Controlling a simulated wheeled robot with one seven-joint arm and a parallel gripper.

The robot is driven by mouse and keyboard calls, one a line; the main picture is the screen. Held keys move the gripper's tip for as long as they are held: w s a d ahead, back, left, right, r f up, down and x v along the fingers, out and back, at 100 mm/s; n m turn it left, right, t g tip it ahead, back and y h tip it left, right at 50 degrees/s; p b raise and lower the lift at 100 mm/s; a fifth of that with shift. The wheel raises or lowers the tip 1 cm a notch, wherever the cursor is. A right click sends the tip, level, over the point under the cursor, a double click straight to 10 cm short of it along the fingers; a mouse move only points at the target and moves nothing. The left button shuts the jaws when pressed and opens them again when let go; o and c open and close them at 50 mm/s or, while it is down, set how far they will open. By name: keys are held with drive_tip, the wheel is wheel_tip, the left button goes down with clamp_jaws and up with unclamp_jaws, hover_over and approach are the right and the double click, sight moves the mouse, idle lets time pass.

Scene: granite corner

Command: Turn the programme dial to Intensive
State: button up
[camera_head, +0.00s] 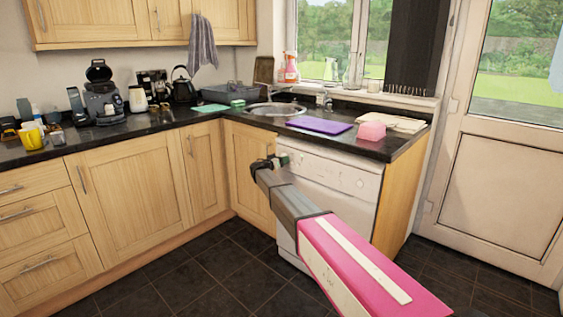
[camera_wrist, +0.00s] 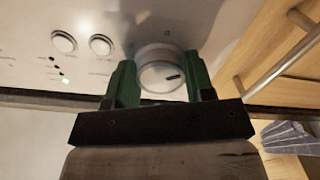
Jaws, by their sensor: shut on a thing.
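The programme dial (camera_wrist: 160,75) is a round pale knob with a dark pointer mark, on the white dishwasher's (camera_head: 338,170) front panel. My gripper (camera_wrist: 160,82) has its green fingers on either side of the dial and is shut on it. In the wrist view the pointer mark lies toward the right of the dial. The dial's labels are too small to read. In the head view my gripper (camera_head: 277,160) is at the upper left of the dishwasher front and hides the dial.
A wooden cupboard door with a metal handle (camera_wrist: 280,60) is close by. The dark worktop (camera_head: 400,146) above carries a purple board (camera_head: 318,125) and a pink item (camera_head: 371,131).

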idle(0.5)
drive_tip(key=o, duration=0.9)
drive_tip(key=v, duration=1)
drive_tip(key=shift+s+a, duration=0.25)
drive_tip(key=shift+s, duration=0.05)
